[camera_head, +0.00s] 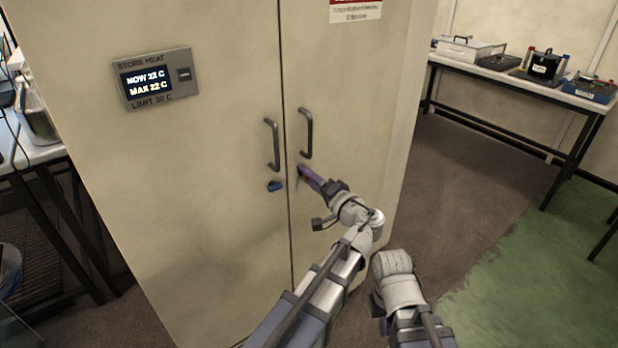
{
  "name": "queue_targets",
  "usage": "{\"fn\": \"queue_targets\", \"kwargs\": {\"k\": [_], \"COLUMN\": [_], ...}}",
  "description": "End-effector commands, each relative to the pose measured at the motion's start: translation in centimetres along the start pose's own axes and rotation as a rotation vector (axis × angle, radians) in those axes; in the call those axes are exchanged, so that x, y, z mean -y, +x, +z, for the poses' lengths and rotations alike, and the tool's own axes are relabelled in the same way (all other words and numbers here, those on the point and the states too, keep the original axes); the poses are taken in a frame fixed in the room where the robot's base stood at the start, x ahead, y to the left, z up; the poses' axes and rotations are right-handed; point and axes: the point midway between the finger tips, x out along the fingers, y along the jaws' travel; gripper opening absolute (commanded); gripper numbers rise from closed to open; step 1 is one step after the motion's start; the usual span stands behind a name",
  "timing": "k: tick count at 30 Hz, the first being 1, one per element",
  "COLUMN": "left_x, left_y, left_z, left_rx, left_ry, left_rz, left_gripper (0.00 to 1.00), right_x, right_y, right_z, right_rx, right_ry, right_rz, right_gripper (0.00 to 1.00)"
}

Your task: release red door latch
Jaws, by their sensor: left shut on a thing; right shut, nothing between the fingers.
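The tall cream cabinet (220,250) has two doors with a dark grey handle on each, the left handle (272,145) and the right handle (306,134). A small blue latch (276,185) sits below the left handle. My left gripper (307,174) reaches up to the right door just below its handle. It is shut on the red door latch, which its fingers almost wholly cover, so how the latch is turned cannot be told. My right arm (396,280) is at the lower right, away from the doors, and its fingers are hidden. Both doors look closed.
A display panel (157,78) is on the left door and a sign (355,10) at the top of the right door. A bench (520,82) with cases stands at the back right. Another table (40,153) is at the left. The floor right of the cabinet is clear.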

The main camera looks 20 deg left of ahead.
Motion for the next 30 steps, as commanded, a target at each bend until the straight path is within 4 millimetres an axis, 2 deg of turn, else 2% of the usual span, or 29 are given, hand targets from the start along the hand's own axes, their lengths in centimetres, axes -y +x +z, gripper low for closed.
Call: {"fn": "queue_targets", "kwargs": {"k": [10, 22, 23, 30], "left_x": [-0.02, -0.02, -0.02, -0.02], "left_y": [0.02, 0.02, 0.02, 0.02], "left_z": [-0.04, -0.05, -0.05, -0.04], "left_rx": [0.002, 0.002, 0.002, 0.001], "left_ry": [0.325, 0.377, 0.377, 0.375], "left_rz": [0.0, 0.0, 0.0, 0.0], "left_gripper": [0.0, 0.0, 0.51, 0.78], "right_x": [0.0, 0.0, 0.0, 0.0], "right_y": [0.0, 0.0, 0.0, 0.0], "right_z": [0.0, 0.0, 0.0, 0.0], "right_rx": [0.0, 0.0, 0.0, 0.0], "right_ry": [0.0, 0.0, 0.0, 0.0], "right_rz": [0.0, 0.0, 0.0, 0.0], "right_gripper": [0.0, 0.0, 0.0, 0.0]}}
